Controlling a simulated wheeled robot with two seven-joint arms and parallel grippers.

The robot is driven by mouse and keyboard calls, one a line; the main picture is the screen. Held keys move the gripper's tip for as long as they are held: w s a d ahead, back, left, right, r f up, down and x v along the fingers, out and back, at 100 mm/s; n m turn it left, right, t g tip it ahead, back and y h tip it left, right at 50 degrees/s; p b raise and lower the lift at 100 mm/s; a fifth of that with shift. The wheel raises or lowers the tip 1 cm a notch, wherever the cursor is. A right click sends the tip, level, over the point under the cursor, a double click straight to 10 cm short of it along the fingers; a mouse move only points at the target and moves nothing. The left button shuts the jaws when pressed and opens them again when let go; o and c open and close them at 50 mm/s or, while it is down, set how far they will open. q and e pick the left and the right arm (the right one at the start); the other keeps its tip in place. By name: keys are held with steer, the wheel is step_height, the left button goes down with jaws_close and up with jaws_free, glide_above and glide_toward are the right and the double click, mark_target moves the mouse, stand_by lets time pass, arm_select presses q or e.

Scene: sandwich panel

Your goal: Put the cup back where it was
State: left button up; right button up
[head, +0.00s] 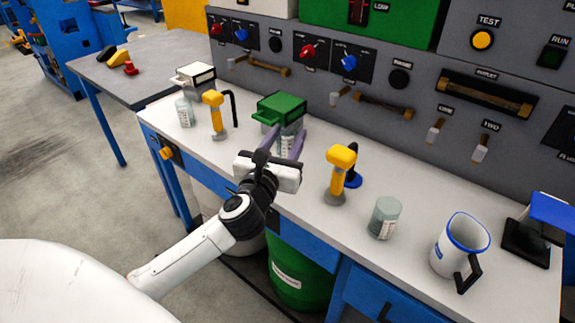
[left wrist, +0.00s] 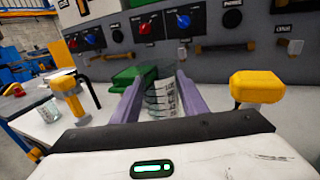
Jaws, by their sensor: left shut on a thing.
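My left gripper (head: 292,146) reaches over the bench with its two purple fingers shut on a clear labelled cup (head: 284,147). The cup also shows in the left wrist view (left wrist: 161,98), upright between the fingers. It is directly in front of and partly below the green-topped device (head: 281,106); I cannot tell whether its base touches the bench. Another clear cup (head: 185,112) stands by the white-topped device (head: 194,76) at left. A third clear labelled cup (head: 384,218) stands on the right half of the bench. My right gripper is not in view.
Yellow-headed tools (head: 215,115) and (head: 338,172) stand on either side of my gripper. A white mug with a blue rim (head: 447,250) and a blue-topped device (head: 551,212) are at right. A grey panel (head: 400,60) with knobs and handles rises behind the bench (head: 310,205).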

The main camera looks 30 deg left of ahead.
mark_target(284, 146)
arm_select(q)
steer(key=shift+y, duration=0.3)
steer(key=f, duration=0.1)
steer(key=a+f+b, duration=0.1)
steer(key=w+f+b, duration=0.1)
steer(key=shift+a+f, duration=0.25)
steer(key=shift+f, duration=0.1)
step_height(284, 146, down, 5)
steer(key=shift+w+f+b, duration=0.1)
steer(key=shift+f+b, duration=0.05)
steer(key=shift+b, duration=1.1)
steer(key=shift+f, duration=0.1)
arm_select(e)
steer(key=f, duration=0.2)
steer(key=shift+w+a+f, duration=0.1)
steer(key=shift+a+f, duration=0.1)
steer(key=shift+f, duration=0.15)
arm_select(q)
steer(key=shift+f, duration=0.1)
steer(key=o, duration=1.1)
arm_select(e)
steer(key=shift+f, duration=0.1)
